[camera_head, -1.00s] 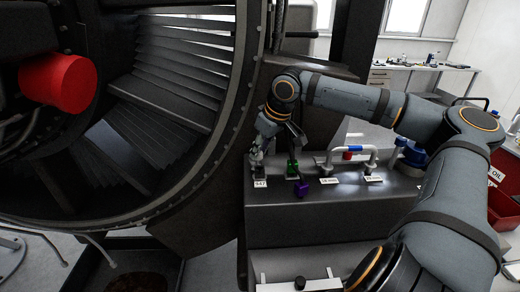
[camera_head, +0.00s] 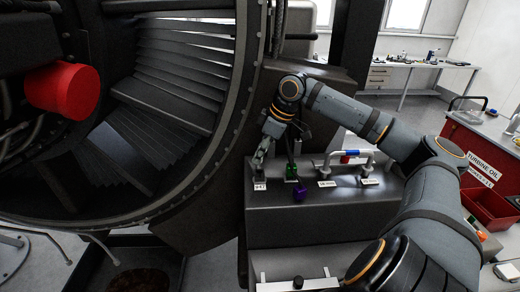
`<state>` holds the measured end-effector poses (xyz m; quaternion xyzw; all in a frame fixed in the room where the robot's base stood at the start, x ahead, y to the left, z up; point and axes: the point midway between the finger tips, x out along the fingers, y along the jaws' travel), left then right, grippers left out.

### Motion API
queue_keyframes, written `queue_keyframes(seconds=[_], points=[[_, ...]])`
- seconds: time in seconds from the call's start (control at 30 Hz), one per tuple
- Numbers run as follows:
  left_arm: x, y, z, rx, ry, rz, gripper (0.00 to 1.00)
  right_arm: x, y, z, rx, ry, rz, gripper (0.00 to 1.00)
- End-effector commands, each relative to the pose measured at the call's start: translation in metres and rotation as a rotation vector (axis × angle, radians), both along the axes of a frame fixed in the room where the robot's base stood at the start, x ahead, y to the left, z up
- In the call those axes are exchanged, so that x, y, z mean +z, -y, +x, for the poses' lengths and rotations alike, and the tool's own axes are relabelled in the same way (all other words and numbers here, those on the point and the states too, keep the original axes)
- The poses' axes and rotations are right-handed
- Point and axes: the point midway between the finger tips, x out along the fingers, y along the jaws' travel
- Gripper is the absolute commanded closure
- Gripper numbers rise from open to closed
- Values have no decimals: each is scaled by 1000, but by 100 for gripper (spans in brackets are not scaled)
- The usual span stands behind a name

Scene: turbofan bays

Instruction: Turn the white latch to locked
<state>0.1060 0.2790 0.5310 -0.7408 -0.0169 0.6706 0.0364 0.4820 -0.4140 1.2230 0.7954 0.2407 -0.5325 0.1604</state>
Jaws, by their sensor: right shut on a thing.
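My right gripper (camera_head: 261,155) reaches down to the left end of the grey console top, close to the engine's round rim. It is shut on a small pale part above a white label plate (camera_head: 260,186). This part appears to be the white latch, but the fingers hide most of it, so its angle cannot be read. Just right of the gripper, a dark lever with a purple knob (camera_head: 299,194) leans over a green base (camera_head: 291,171). My left gripper is not in view.
A white rail with a blue section (camera_head: 352,152) and a red piece stands right of the lever, behind small label plates. A red turbine oil bin (camera_head: 490,208) is at the right. A red cylinder (camera_head: 62,88) juts out at the left. The console front (camera_head: 310,228) is clear.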

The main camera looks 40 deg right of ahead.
Motion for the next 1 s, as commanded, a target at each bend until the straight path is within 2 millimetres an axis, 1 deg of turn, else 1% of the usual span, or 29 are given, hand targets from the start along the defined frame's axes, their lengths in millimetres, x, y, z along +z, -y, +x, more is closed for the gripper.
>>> queue_keyframes(seconds=[0.03, 0.13, 0.57, 0.6, 0.73, 0.77, 1.0], points=[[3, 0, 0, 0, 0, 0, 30, 3, 0, 1, 10, 5, 2, 100], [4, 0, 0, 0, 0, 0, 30, 2, 1, 1, 27, 3, 1, 100], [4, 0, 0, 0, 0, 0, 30, 1, 1, 1, 37, 4, -2, 100], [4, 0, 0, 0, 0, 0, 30, 1, 1, 1, 37, 4, -2, 73], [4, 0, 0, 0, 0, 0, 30, 1, 1, 1, 37, 3, -1, 55], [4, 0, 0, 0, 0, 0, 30, 1, 1, 1, 37, 3, -1, 54], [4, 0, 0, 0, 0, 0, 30, 0, 1, 1, 37, 2, -1, 54]])
